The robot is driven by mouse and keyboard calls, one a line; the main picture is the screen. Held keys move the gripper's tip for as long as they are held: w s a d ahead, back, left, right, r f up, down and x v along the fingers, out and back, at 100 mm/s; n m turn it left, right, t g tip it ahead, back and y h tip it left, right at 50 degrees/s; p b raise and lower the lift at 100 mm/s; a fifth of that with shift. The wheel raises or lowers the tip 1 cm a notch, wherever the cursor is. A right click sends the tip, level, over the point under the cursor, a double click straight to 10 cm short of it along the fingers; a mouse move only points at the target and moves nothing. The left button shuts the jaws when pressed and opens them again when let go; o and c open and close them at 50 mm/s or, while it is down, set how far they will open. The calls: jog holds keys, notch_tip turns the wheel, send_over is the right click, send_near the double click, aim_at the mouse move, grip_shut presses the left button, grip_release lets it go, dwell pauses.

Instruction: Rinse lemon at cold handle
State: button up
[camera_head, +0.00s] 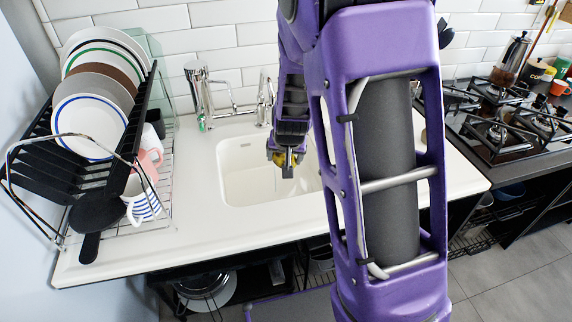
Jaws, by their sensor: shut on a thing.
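My gripper (287,160) hangs over the right part of the white sink basin (240,185). A chrome tap (264,98) with upright parts stands behind the basin, just left of my gripper. Its right side and any spout are partly hidden by my arm. I cannot tell which part is the cold handle. No running water is visible.
A black dish rack (65,150) with plates and mugs (142,205) stands left of the sink. A second chrome fixture (200,90) stands at the back left of the basin. My purple arm hides the counter's middle right. A gas hob (500,125) lies at the right.

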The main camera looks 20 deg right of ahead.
jog(key=shift+w+d+f+b, duration=0.1)
jog(key=shift+w+f+b, duration=0.1)
jog(key=shift+w, duration=0.7)
jog(key=shift+w+d+f+b, duration=0.1)
jog(key=shift+w+f, duration=0.05)
jog(key=shift+w, duration=0.7)
jog(key=shift+w+d+f+b, duration=0.1)
jog(key=shift+w+f+b, duration=0.1)
jog(key=shift+w, duration=0.7)
jog(key=shift+d, duration=0.2)
jog(key=shift+d+b, duration=0.4)
jog(key=shift+a, duration=0.15)
jog(key=shift+a+p, duration=0.35)
jog(key=shift+a, duration=0.1)
jog(key=shift+d, duration=0.15)
jog(key=shift+d+b, duration=0.35)
jog(key=shift+d, duration=0.1)
